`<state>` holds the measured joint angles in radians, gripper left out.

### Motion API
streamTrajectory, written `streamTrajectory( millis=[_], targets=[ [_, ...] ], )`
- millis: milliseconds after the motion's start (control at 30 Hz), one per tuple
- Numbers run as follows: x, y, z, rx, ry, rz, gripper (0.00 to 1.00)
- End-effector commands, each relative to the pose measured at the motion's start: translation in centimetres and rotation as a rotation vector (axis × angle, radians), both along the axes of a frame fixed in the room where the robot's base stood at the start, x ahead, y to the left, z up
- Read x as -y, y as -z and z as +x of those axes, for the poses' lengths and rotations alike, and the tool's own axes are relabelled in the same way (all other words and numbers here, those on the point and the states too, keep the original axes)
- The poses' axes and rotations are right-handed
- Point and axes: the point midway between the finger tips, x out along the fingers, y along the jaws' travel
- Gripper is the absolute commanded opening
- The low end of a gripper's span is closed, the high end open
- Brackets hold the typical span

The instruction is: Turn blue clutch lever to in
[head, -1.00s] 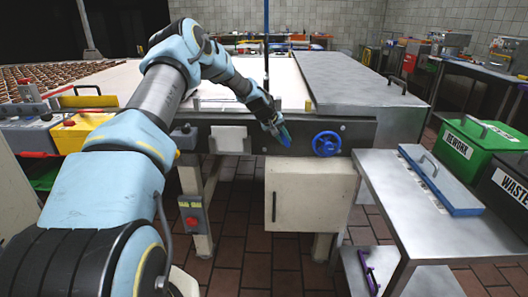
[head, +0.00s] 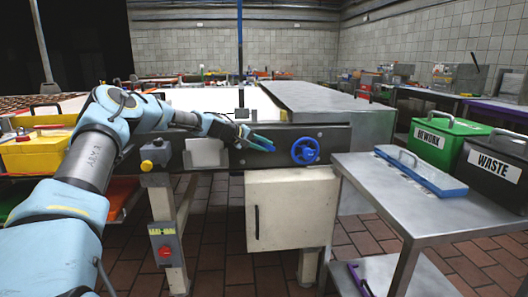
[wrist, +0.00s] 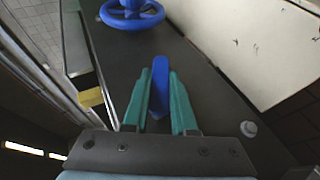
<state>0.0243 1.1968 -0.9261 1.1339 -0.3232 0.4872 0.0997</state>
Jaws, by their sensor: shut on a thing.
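The blue clutch lever (wrist: 160,85) lies between the two teal fingers of my gripper (wrist: 160,74) in the wrist view, with its tip reaching past the fingertips. My gripper is shut on it. In the head view my gripper (head: 268,146) is at the dark front panel of the machine (head: 338,140), left of the blue handwheel, and points right and slightly down. The fingers hide most of the lever there. No in or out marking is readable.
The blue handwheel (head: 305,151) is close right of my gripper. A cream cabinet (head: 292,210) hangs below the panel. A steel table (head: 415,205) with a blue-edged lid (head: 420,172) stands at the right. Green and black bins stand behind it.

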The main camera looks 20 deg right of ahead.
Motion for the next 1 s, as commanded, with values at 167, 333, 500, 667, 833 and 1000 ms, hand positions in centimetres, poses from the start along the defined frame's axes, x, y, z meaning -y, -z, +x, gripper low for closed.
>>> streamTrajectory(
  millis=[167, 333, 500, 667, 833, 1000],
  targets=[
    [-0.05, -0.01, 0.03, -0.004, -0.002, -0.006, 0.00],
    [-0.04, 0.01, 0.02, -0.005, -0.002, -0.005, 0.00],
    [-0.02, 0.02, 0.01, -0.004, -0.002, -0.005, 0.37],
    [-0.01, 0.03, 0.00, -0.003, -0.001, -0.004, 0.55],
    [-0.01, 0.03, -0.01, -0.003, -0.001, -0.004, 0.55],
    [-0.56, -0.22, -0.03, -0.003, -0.002, -0.004, 0.55]
  ],
)
